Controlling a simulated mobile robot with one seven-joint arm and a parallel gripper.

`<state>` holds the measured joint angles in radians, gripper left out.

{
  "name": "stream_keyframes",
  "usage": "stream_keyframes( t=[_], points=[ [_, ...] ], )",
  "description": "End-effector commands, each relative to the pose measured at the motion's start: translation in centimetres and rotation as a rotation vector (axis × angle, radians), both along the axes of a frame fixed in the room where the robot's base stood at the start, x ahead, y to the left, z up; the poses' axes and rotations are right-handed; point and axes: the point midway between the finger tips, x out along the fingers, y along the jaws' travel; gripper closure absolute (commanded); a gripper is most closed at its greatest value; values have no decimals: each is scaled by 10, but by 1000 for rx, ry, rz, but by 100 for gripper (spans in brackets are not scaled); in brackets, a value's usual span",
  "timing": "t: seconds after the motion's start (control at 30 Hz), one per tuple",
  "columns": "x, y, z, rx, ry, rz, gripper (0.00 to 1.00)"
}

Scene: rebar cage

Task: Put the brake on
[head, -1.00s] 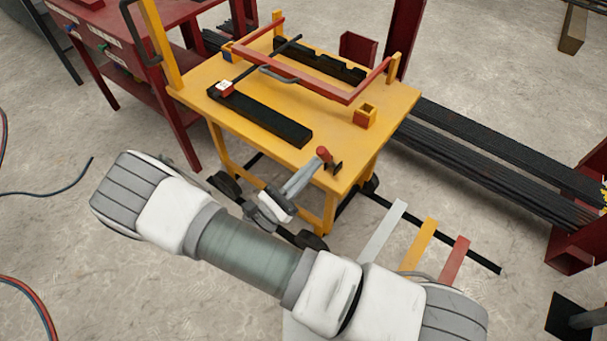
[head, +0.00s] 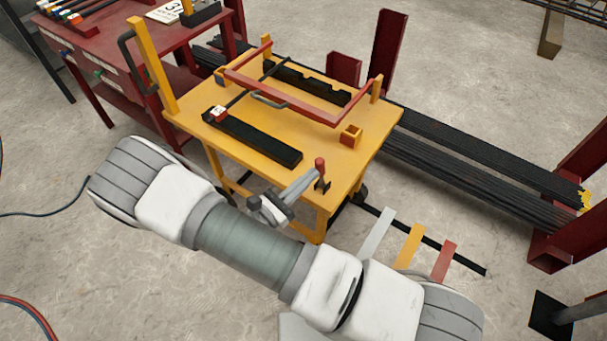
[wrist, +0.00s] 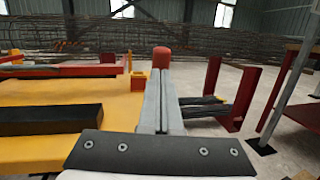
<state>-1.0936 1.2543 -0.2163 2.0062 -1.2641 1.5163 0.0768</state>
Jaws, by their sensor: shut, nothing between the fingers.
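The brake lever has a red knob (head: 320,163) on a dark stem at the near right corner of the yellow cart (head: 357,165). It looks about upright in the head view. My gripper (head: 314,174) is shut and empty, with its fingertips just left of the lever, close under the knob. In the wrist view the knob (wrist: 161,57) shows just beyond the tips of my closed fingers (wrist: 159,78), which hide the stem. I cannot tell whether the fingers touch the lever.
A red clamp frame (head: 285,98) and a black block (head: 252,138) are on the cart. A red bench (head: 100,50) stands at the left. Long dark bars (head: 480,160) lie right of the cart. Coloured floor strips (head: 410,246) lie in front, with open concrete around.

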Motion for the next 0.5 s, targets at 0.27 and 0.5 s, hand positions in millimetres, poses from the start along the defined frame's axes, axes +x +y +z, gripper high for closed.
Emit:
stream_keyframes(
  t=[0.27,0.5],
  points=[
    [20,-17,23,159,197,-5,100],
    [38,-31,24,286,359,-5,100]
  ],
)
